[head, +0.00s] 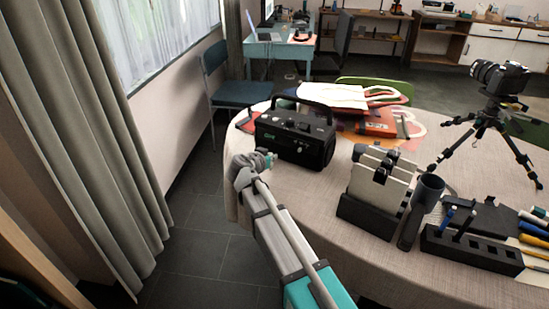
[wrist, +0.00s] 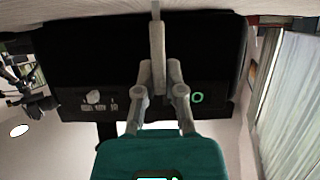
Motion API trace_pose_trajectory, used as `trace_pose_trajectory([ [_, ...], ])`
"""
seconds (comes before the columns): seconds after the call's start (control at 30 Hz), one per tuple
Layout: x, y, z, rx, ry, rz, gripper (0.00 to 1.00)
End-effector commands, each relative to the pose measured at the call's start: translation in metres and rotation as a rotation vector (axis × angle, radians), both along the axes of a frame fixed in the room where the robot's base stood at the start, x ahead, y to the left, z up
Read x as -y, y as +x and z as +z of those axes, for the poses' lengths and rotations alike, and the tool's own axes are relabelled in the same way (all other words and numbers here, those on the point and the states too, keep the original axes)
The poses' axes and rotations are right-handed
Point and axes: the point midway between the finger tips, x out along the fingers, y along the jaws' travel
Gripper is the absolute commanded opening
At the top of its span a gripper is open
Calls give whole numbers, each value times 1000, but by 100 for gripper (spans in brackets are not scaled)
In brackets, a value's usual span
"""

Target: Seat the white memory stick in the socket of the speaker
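The black speaker (head: 298,137) stands on the round table, its handle up; its dark face fills much of the wrist view (wrist: 90,60), upside down. My gripper (head: 268,160) is close in front of the speaker's left end. In the wrist view my gripper (wrist: 158,72) is shut on a pale grey-white stick, which I take as the memory stick (wrist: 157,45). The stick's narrower tip points away from the gripper, toward the speaker side. In the head view the stick cannot be made out. I cannot make out the socket, nor whether the tip touches the speaker.
The cloth-covered table (head: 315,210) carries a black holder (head: 367,215) with pale upright items, a dark cup-like thing (head: 421,205), a pen rack (head: 470,248) and a camera tripod (head: 490,125). A red-orange bag (head: 375,122) lies behind the speaker. A curtain (head: 85,130) hangs at left.

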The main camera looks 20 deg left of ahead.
Motion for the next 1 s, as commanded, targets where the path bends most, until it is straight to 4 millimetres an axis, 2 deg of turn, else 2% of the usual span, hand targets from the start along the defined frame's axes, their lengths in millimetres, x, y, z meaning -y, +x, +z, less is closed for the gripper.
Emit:
trace_pose_trajectory([
  [0.03,0,0,0,0,0,0,23],
  [0.17,0,0,0,0,0,0,46],
  [0.7,0,0,4,0,0,-1,46],
  [1.0,-3,-32,19,0,-1,1,46],
])
